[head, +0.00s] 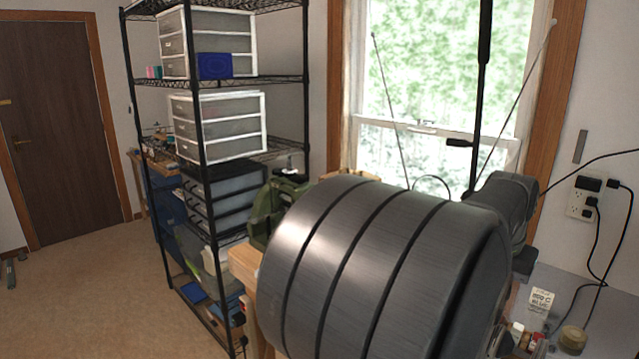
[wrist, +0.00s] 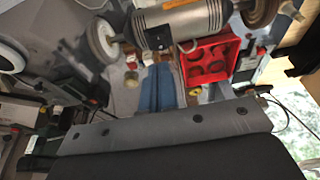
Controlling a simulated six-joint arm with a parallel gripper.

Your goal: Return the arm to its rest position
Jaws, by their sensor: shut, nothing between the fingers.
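In the wrist view, my gripper (wrist: 165,125) fills the bottom edge as a wide grey plate with several dark bolt holes and a black body in front of it. It is shut, and I see nothing held in it. In the head view, a large dark-grey ribbed cylinder, a link of my arm, stands close to the camera right of centre. It hides much of the bench behind it. I cannot make out the gripper in the head view.
A black wire shelf (head: 205,190) with drawer units stands left of my arm. Open floor (head: 80,300) lies farther left, before a brown door (head: 55,130). A window (head: 440,90) is behind. The wrist view shows a bench grinder (wrist: 180,22) and a red tray (wrist: 232,48).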

